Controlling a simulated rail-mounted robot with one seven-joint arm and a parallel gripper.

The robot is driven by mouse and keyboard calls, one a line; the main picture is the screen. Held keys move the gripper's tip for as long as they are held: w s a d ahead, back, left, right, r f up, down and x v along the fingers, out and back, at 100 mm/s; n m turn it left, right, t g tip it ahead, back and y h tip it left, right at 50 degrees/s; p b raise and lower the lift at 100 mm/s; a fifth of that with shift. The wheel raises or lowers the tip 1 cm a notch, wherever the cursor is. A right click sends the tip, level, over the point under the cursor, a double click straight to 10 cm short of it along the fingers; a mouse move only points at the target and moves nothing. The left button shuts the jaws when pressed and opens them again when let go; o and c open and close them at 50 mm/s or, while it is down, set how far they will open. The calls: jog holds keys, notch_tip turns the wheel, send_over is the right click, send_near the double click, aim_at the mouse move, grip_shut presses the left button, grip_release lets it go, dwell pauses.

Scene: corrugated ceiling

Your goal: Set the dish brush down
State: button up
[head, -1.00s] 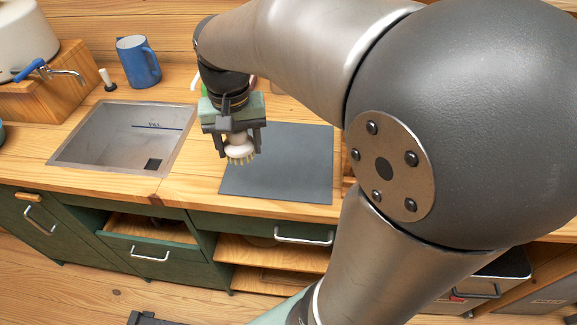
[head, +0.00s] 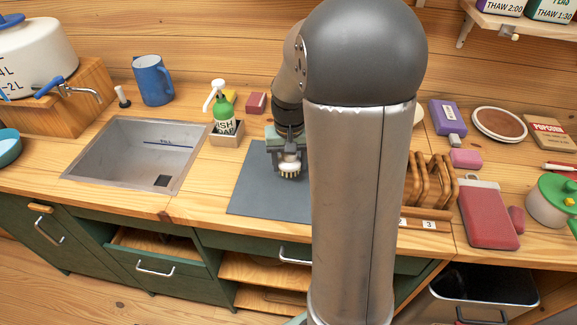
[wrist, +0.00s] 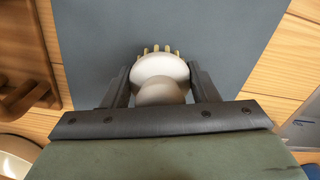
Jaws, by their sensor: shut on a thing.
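My gripper (head: 289,161) is shut on the dish brush (head: 289,170), a round white-handled brush with pale bristles pointing down. It is over the dark grey mat (head: 255,190) on the counter, right of the sink. In the wrist view the brush (wrist: 160,75) sits between the two fingers, its bristles showing at the far side, with the mat (wrist: 100,25) behind it. I cannot tell whether the bristles touch the mat. My arm hides the mat's right part in the head view.
The sink (head: 140,155) lies to the left. A wooden rack (head: 430,185) stands to the right of my arm. The mat's front left is clear.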

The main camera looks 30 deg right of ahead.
aim_at(289, 169)
jog(key=shift+f, duration=1.35)
jog(key=shift+f, duration=0.1)
jog(key=shift+f, duration=0.15)
jog(key=o, duration=1)
jog(key=shift+c, duration=0.2)
